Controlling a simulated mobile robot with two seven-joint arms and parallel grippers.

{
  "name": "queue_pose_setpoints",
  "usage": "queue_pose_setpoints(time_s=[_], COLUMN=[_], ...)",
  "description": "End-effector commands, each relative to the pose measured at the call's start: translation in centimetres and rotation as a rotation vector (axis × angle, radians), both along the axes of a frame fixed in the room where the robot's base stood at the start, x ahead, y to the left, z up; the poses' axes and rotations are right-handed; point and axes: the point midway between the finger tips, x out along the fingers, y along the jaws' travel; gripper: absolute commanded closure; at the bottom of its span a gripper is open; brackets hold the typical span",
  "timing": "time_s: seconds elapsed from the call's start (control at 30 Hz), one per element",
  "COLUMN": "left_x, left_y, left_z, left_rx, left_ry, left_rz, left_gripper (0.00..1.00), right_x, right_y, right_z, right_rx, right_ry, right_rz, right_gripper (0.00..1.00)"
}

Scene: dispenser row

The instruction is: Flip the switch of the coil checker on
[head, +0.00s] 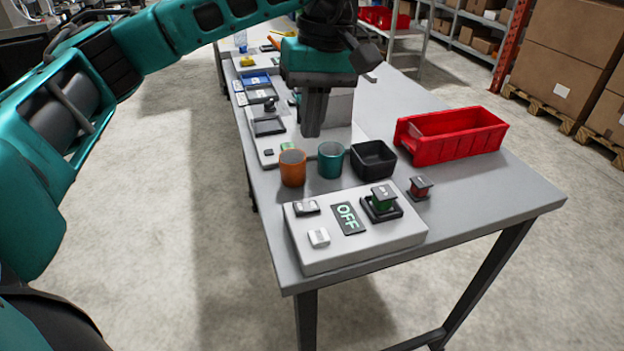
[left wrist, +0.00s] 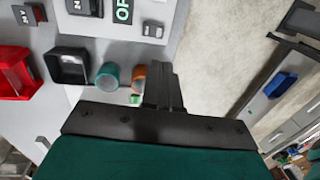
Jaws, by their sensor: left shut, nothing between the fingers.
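The coil checker (head: 360,248) is a light grey box at the near end of the table. Its display (head: 348,218) reads OFF and partly shows in the left wrist view (left wrist: 123,10). A black-framed rocker switch (head: 307,208) sits at its far left corner and also shows in the left wrist view (left wrist: 153,28). A green-and-black coil (head: 383,198) sits in the socket on its right. My left gripper (head: 311,132) is shut and empty, pointing down above the table beyond the cups and the checker. It also shows in the left wrist view (left wrist: 163,80). My right gripper is out of view.
An orange cup (head: 292,168), a teal cup (head: 330,160) and a black bin (head: 373,160) stand just behind the checker. A red-and-black coil (head: 419,187) stands to its right. A white key (head: 318,237) sits on the checker's near left. A red bin (head: 450,136) is at the right.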

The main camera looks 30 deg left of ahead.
Motion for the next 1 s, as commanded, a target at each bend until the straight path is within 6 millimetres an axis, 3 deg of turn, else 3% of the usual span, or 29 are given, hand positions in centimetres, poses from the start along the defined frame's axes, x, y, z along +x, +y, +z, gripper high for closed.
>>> queue_pose_setpoints(time_s=[0.33,0.47,1.0], left_x=[0.0,-0.1,-1.3], left_y=[0.0,0.1,1.1], left_z=[-0.1,-1.0,-11.1], left_rx=[0.001,0.001,0.001], left_ry=[0.000,0.003,0.004], left_rz=[0.000,0.000,0.001], left_gripper=[1.00,1.00,1.00], right_x=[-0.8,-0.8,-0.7], right_y=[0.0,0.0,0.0], right_z=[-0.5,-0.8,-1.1], right_rx=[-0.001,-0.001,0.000], right_ry=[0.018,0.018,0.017], right_rz=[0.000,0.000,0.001], right_gripper=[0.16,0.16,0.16])
